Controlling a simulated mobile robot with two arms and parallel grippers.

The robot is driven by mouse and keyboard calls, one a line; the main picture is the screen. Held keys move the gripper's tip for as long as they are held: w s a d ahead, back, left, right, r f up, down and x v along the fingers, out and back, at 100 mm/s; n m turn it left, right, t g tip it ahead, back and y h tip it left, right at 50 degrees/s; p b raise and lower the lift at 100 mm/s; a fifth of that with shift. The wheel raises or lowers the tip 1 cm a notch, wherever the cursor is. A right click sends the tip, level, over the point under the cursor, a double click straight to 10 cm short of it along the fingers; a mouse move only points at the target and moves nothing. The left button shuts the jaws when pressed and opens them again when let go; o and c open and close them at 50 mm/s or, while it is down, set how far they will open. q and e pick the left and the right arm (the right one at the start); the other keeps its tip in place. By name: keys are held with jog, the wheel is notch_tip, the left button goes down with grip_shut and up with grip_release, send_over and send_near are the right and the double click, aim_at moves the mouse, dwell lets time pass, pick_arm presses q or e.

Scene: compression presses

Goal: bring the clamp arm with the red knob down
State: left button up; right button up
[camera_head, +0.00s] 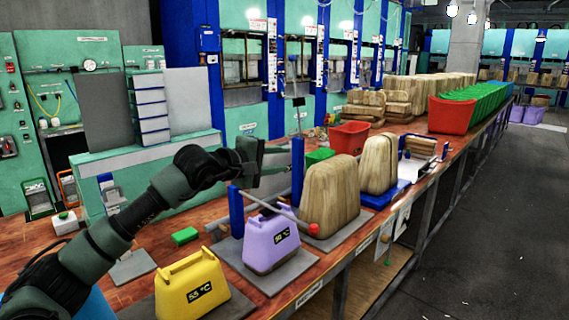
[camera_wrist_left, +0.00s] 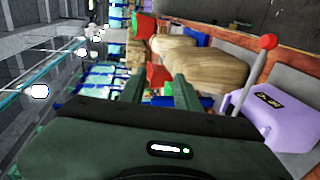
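The clamp arm (camera_head: 272,208) is a thin grey bar running from a blue post (camera_head: 236,212) to a red knob (camera_head: 314,229). It passes across the top of a purple block (camera_head: 270,243) marked with a temperature label; I cannot tell whether it touches the block. In the left wrist view the bar (camera_wrist_left: 249,82), red knob (camera_wrist_left: 268,41) and purple block (camera_wrist_left: 283,118) are at the right. My left gripper (camera_head: 286,160) is open and empty, above and behind the bar, apart from the knob. In the left wrist view its fingers (camera_wrist_left: 159,88) stand apart. My right gripper is not in view.
A yellow block (camera_head: 190,287) stands in front on the left. Wooden blocks (camera_head: 331,193) and a second blue post (camera_head: 298,170) with a raised rod stand beyond the purple block. Red bins (camera_head: 349,137) are farther back. The floor on the right is clear.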

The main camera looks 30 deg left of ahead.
pick_arm(q)
jog(key=shift+b+v, duration=0.35)
jog(key=shift+v, duration=0.65)
